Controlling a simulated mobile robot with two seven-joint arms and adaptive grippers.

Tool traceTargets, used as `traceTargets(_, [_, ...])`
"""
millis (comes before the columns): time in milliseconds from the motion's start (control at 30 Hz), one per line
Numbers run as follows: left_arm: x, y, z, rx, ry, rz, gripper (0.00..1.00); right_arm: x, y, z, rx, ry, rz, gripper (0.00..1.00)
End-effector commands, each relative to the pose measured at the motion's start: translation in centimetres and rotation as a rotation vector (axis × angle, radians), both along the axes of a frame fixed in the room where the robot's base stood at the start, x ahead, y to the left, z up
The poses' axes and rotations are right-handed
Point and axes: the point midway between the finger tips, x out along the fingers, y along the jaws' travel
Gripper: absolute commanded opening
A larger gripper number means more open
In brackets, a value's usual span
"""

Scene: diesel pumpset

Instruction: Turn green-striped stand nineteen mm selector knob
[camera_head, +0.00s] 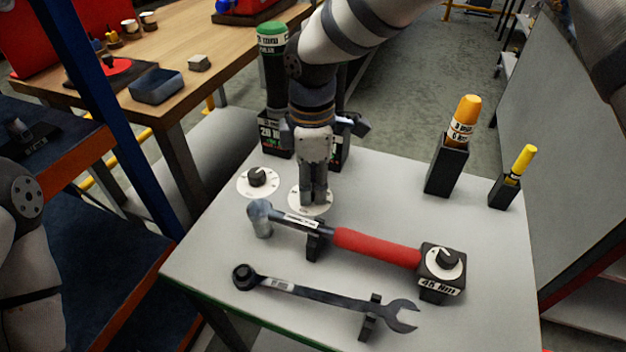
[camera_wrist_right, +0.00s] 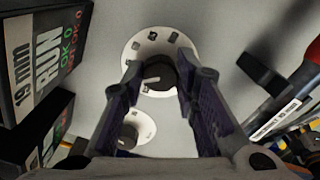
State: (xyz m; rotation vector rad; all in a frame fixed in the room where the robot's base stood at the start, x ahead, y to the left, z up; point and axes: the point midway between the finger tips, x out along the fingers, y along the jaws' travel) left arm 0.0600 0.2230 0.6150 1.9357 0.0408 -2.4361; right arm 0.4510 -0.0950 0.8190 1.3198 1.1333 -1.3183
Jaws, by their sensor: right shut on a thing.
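My right gripper (camera_head: 314,196) reaches down onto a white selector dial (camera_head: 297,205) on the grey table. The right wrist view shows the dark knob (camera_wrist_right: 158,76) of this dial between the two fingers (camera_wrist_right: 157,92), which are shut on it. In the head view the fingers hide the knob. A dark stand labelled 19 mm, RUN, OK 0 (camera_wrist_right: 45,55) stands close by at the left of the right wrist view. In the head view it cannot be told apart clearly behind the gripper. My left gripper is not in view.
A second dial with a black knob (camera_head: 257,177) lies left of the gripper. A green-topped tool (camera_head: 272,65) stands behind it. A torque wrench with red handle (camera_head: 375,246) and a spanner (camera_head: 325,295) lie in front. Orange (camera_head: 464,120) and yellow (camera_head: 523,160) tools stand right.

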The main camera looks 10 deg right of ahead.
Motion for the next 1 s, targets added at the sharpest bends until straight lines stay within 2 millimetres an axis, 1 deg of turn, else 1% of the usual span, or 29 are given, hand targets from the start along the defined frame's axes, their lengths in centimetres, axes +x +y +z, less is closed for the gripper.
traceTargets(33, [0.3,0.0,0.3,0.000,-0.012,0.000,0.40,0.0,0.0,0.3,-0.001,-0.004,-0.034,0.00])
traceTargets(200, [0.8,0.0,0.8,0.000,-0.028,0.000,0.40,-0.1,0.0,0.2,-0.001,-0.002,-0.154,0.00])
traceTargets(500, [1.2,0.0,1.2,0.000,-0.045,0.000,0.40,-0.1,0.0,0.0,0.000,-0.001,-0.303,0.00])
traceTargets(700, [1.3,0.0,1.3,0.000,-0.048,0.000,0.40,-0.1,0.0,0.0,0.001,0.001,-0.347,0.00])
traceTargets(1000, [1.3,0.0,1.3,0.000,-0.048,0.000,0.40,-0.1,0.0,-0.1,0.001,0.002,-0.357,0.00])
